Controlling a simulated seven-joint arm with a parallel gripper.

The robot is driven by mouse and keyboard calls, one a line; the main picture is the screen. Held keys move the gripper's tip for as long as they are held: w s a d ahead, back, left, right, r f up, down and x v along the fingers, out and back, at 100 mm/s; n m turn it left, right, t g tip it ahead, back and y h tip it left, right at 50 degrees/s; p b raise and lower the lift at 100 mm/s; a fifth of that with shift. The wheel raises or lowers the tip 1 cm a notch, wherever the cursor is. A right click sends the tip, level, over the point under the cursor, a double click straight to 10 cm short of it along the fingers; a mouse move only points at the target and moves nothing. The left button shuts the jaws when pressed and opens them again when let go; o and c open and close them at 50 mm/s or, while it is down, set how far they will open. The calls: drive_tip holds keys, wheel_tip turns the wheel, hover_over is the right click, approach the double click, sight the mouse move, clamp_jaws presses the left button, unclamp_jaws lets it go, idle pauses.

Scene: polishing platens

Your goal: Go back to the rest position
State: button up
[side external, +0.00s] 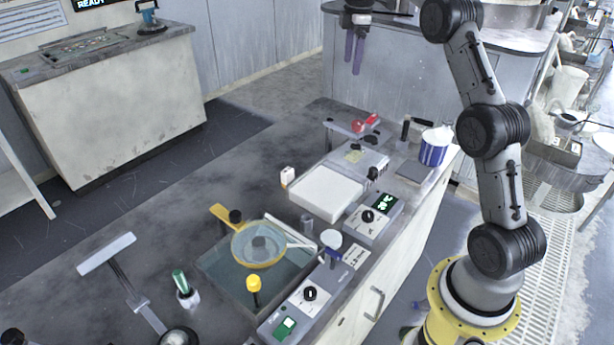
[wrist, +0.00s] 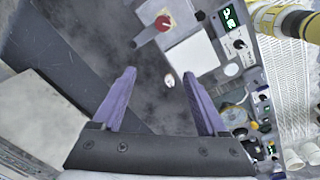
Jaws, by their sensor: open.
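My gripper (side external: 353,67) hangs at the top of the side external view, fingers pointing down, high above the bench. In the wrist view my gripper (wrist: 159,74) shows two purple fingers spread apart with nothing between them. The grey bench top (side external: 150,215) lies below. No object touches the fingers.
Control boxes with knobs (side external: 368,217) line the bench's right edge. The air around my gripper looks clear.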

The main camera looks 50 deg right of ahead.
drive_tip(key=s+a+r+n+t, duration=0.1)
drive_tip(key=s+a+r, duration=0.4)
drive_tip(key=a+r, duration=0.55)
drive_tip(key=s+a+r+m+t, duration=0.1)
drive_tip(key=s+a+r+t, duration=0.1)
drive_tip(key=s+a, duration=0.85)
drive_tip(key=s+a+f+m+t, duration=0.1)
drive_tip(key=s+a+f+m, duration=0.35)
drive_tip(key=s, duration=0.75)
drive_tip(key=s+a+f+m, duration=0.1)
drive_tip(key=s+f+m, duration=0.1)
drive_tip(key=f, duration=0.3)
drive_tip(key=s+a+f+m, duration=0.1)
drive_tip(key=s+f+m, duration=0.1)
drive_tip(key=f, duration=0.4)
drive_tip(key=shift+f+m+t+y, duration=0.2)
drive_tip(key=shift+m+t+y, duration=0.1)
drive_tip(key=shift+m, duration=0.45)
drive_tip(key=shift+a, duration=0.1)
